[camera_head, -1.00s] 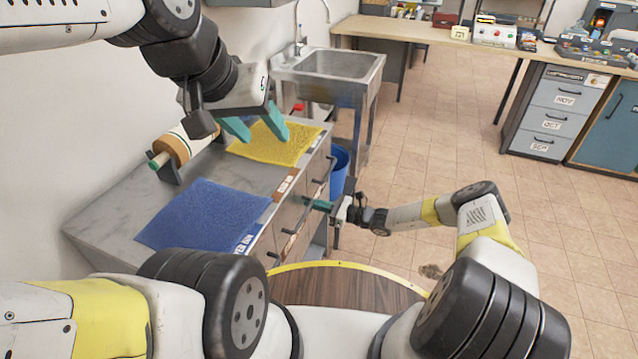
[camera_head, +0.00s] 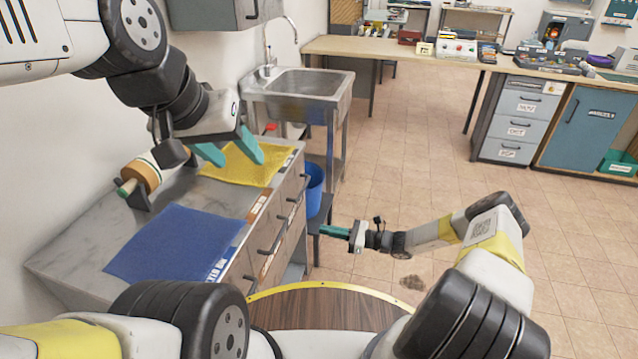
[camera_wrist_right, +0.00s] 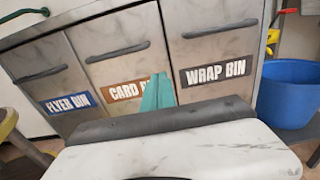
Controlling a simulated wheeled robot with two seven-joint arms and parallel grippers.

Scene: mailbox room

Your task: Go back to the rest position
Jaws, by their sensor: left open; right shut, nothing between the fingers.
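My left gripper (camera_head: 228,152) is open and empty above the metal counter, over the near part of the yellow mat, its teal fingers apart. My right gripper (camera_head: 335,231) is shut and empty to the right of the counter's drawer fronts, pointing left towards them with clear space between. In the right wrist view its teal fingertips (camera_wrist_right: 157,92) show together in front of the bin labels.
The counter (camera_head: 75,262) carries a blue mat (camera_head: 172,243), a yellow mat (camera_head: 240,168) and a roll (camera_head: 150,168). Its fronts read FLYER BIN, CARD and WRAP BIN. A sink (camera_head: 305,84) and blue bucket (camera_head: 314,190) stand beyond. Tiled floor at right is open.

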